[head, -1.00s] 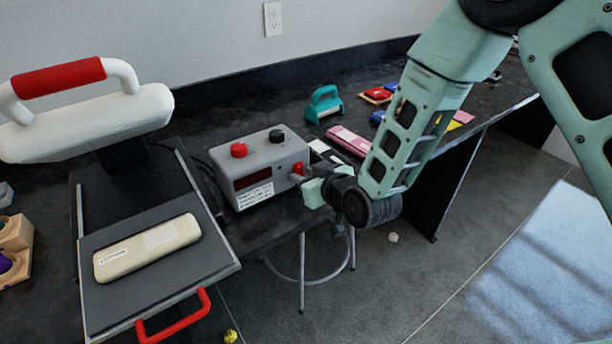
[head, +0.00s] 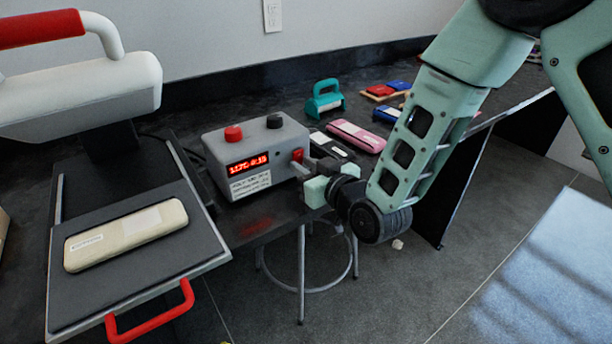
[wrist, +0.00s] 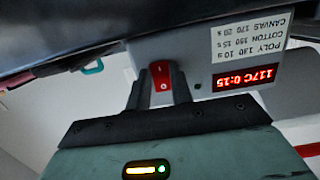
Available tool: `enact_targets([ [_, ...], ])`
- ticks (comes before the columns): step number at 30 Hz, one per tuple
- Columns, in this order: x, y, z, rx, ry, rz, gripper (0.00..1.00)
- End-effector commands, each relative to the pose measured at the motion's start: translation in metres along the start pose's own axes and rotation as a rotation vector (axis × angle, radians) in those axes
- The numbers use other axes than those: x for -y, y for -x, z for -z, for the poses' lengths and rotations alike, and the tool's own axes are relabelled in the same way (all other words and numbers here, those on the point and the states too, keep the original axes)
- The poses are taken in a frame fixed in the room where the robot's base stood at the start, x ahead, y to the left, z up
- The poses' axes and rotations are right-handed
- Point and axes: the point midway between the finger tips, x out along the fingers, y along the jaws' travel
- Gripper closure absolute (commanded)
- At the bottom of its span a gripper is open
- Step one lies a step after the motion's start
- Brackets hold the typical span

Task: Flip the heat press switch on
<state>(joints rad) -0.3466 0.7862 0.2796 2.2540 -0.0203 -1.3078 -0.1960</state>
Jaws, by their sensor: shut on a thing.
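The heat press control box (head: 258,145) is grey, with a red knob, a black knob and a lit red display (head: 247,162) on its front. The display also shows lit in the wrist view (wrist: 244,78), reading about 117C 0:15. The red switch (head: 297,155) sits at the right end of the box's front. In the wrist view the red rocker switch (wrist: 161,72) lies between the two dark fingers. My gripper (head: 304,168) is shut on the switch, its fingers on either side of it. The fingers partly hide the switch in the head view.
The heat press (head: 80,95) stands left with its top raised. A cream case (head: 125,236) lies on its lower plate, above a red handle (head: 150,312). A teal tool (head: 324,100) and pink case (head: 356,136) lie behind. A stool (head: 301,270) stands below.

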Motion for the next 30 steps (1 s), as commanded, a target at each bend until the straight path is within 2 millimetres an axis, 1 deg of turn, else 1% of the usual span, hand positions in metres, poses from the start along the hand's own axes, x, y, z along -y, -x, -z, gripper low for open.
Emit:
enact_targets([
  [8,0.0,0.0,0.0,-0.001,0.0,0.0,1.0],
  [9,0.0,0.0,0.0,-0.001,0.0,0.0,0.75],
  [11,0.0,0.0,0.0,-0.001,0.0,0.0,0.59],
  [12,0.0,0.0,0.0,-0.001,0.0,0.0,0.56],
  [20,0.0,0.001,0.0,-0.001,0.0,0.0,0.56],
  [23,0.0,0.006,0.0,-0.001,0.0,0.0,0.56],
  [26,0.0,0.019,-0.001,0.0,0.0,0.0,0.56],
  [30,0.0,0.046,-0.001,0.0,0.0,0.0,0.56],
])
